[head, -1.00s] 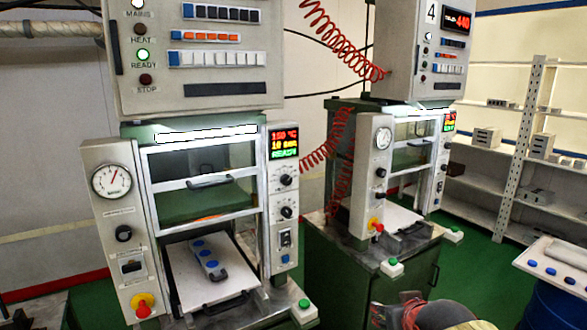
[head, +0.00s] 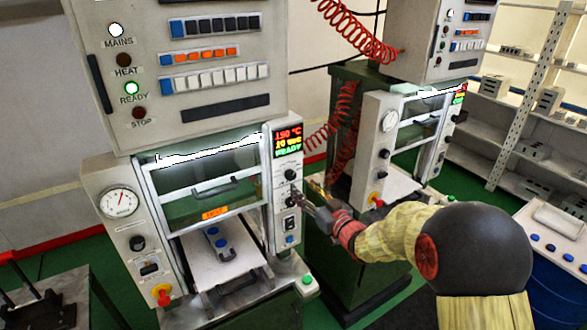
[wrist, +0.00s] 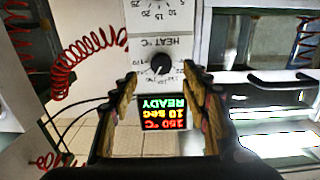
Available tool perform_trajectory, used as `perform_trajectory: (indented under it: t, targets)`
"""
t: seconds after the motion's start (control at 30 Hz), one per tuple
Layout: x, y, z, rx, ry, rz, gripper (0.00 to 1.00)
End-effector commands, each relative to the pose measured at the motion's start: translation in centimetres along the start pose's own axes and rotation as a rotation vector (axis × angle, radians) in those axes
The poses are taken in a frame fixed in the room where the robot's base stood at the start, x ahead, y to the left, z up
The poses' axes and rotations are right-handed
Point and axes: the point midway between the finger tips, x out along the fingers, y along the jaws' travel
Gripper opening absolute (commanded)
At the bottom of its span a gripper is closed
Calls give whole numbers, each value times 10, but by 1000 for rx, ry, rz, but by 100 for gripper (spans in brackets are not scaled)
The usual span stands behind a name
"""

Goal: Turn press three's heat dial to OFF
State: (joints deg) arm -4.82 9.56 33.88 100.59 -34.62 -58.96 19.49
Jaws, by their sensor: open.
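The near press (head: 190,140), left of a press marked 4 a second ago, has a lit display (head: 288,140) reading READY. Its number is not visible. Just below the display is the black heat dial (head: 290,175). In the wrist view, which is upside down, the black dial (wrist: 161,64) sits under the label HEAT °C, with the lit display (wrist: 165,112) nearer me. My gripper (head: 306,192) is open in front of the right-hand panel. Its fingers (wrist: 160,78) stand either side of the dial in that view, apart from it and holding nothing. The dial's exact setting is too small to read.
A second dial (head: 290,202) and a switch lie lower on the same panel. A gauge (head: 119,203) and red-yellow button (head: 162,292) are on the left panel. The second press (head: 420,130) and a red coiled hose (head: 345,125) stand close right of my gripper.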

Motion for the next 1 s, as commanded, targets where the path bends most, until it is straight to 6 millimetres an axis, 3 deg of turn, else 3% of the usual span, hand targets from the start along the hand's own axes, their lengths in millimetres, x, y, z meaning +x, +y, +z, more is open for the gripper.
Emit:
perform_trajectory:
  t: [0.53,1.0]
  targets:
    - [68,-1,-2,0,4,-3,47]
    - [76,-1,-1,0,3,-1,44]
